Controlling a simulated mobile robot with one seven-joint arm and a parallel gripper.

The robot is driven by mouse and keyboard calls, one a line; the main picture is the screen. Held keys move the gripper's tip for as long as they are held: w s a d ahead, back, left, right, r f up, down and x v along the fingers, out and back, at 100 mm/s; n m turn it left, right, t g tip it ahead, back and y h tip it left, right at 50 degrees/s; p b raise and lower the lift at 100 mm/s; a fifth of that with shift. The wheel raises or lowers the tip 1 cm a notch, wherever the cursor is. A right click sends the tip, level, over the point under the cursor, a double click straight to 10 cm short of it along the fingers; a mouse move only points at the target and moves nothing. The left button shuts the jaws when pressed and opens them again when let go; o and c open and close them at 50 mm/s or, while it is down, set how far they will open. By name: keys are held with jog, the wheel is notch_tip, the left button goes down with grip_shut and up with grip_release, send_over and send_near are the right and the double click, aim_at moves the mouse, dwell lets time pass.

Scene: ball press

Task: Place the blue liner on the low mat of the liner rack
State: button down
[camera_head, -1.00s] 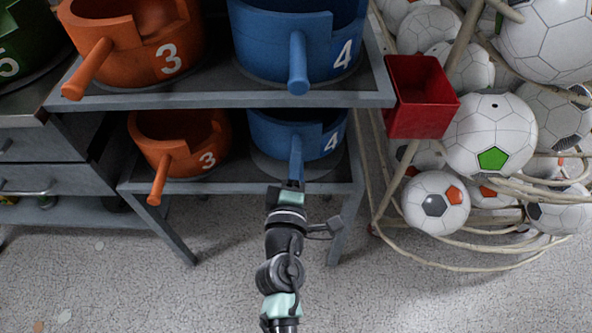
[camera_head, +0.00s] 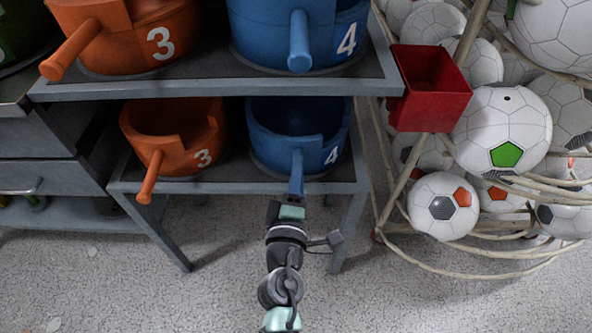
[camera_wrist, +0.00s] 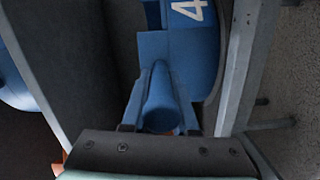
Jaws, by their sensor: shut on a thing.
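The low blue liner (camera_head: 318,150), marked 4, is upright in the right half of the rack's lower shelf. Its handle points toward me, and my gripper (camera_head: 293,198) is shut on that handle. In the wrist view the fingers flank the blue handle (camera_wrist: 162,105), with the liner wall (camera_wrist: 193,55) beyond. The low mat (camera_head: 262,172) shows only as a thin dark rim under the liner's front. The liner appears on it or just above it; I cannot tell whether they touch.
On the upper shelf (camera_head: 200,88) stand another blue liner (camera_head: 345,38) and an orange one (camera_head: 150,38). A low orange liner (camera_head: 180,145) stands left of mine. A red bin (camera_head: 430,95) and caged footballs (camera_head: 505,135) are at the right. The floor in front is clear.

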jog(key=c, duration=0.7)
grip_release()
jog(key=shift+r, duration=0.1)
jog(key=shift+s+a+r+b, duration=0.1)
jog(key=shift+s+a+b, duration=0.15)
jog(key=shift+s, duration=1.75)
jog(key=shift+s+a+f+b, duration=0.15)
jog(key=shift+s+b, duration=0.25)
jog(key=shift+s, duration=1.6)
jog(key=shift+s+a+r+b, duration=0.15)
jog(key=shift+s+a+b, duration=0.15)
jog(key=shift+s, duration=1.7)
jog(key=shift+s, duration=0.1)
